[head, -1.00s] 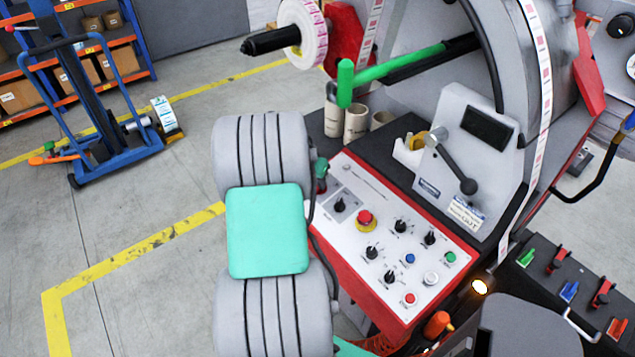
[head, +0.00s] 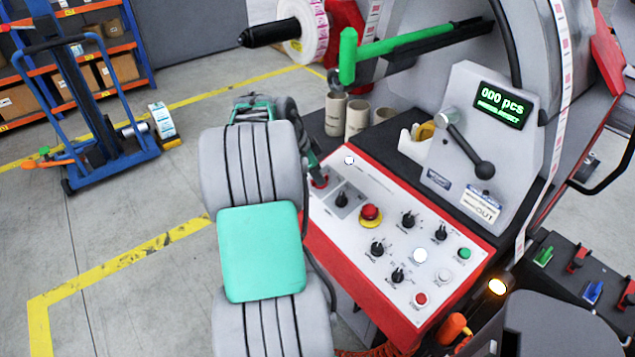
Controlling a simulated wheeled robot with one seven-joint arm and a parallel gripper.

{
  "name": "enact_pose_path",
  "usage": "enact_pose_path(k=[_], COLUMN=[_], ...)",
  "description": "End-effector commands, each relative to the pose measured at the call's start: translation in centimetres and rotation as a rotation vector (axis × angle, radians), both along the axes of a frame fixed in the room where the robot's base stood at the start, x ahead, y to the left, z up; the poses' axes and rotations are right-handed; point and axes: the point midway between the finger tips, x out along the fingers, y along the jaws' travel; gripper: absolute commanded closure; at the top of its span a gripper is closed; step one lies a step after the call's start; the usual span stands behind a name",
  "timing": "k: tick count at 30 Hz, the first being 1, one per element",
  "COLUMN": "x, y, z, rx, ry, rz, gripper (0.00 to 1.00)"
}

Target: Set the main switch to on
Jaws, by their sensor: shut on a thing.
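The main switch (head: 320,183) appears to be the red knob at the upper left corner of the white control panel (head: 385,290), largely hidden by my gripper. My gripper (head: 316,172) reaches down to it from behind my grey arm and is shut on it. The fingertips are small and partly hidden, so the knob's exact angle cannot be told. The display (head: 502,105) is lit green and reads "000 pcs" over a smaller line. A white lamp (head: 349,160) near the panel's top edge glows.
A red emergency stop button (head: 371,212), a black selector knob (head: 342,198) and several other knobs and buttons sit close by on the panel. One round button (head: 420,256) glows white. Cardboard cores (head: 357,117) stand behind the panel. A black-handled lever (head: 484,168) is at right.

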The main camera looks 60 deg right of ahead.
Motion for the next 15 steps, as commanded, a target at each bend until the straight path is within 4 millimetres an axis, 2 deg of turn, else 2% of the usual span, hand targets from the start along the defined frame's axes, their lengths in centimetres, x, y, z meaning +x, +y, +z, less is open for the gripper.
enact_pose_path(k=[6,15], x=[-0.08,-0.11], y=[-0.08,-0.1], z=[-0.25,-0.01], rx=[-0.018,-0.029], ry=[-0.031,-0.053], rz=[-0.132,-0.219], gripper=[1.0,1.0])
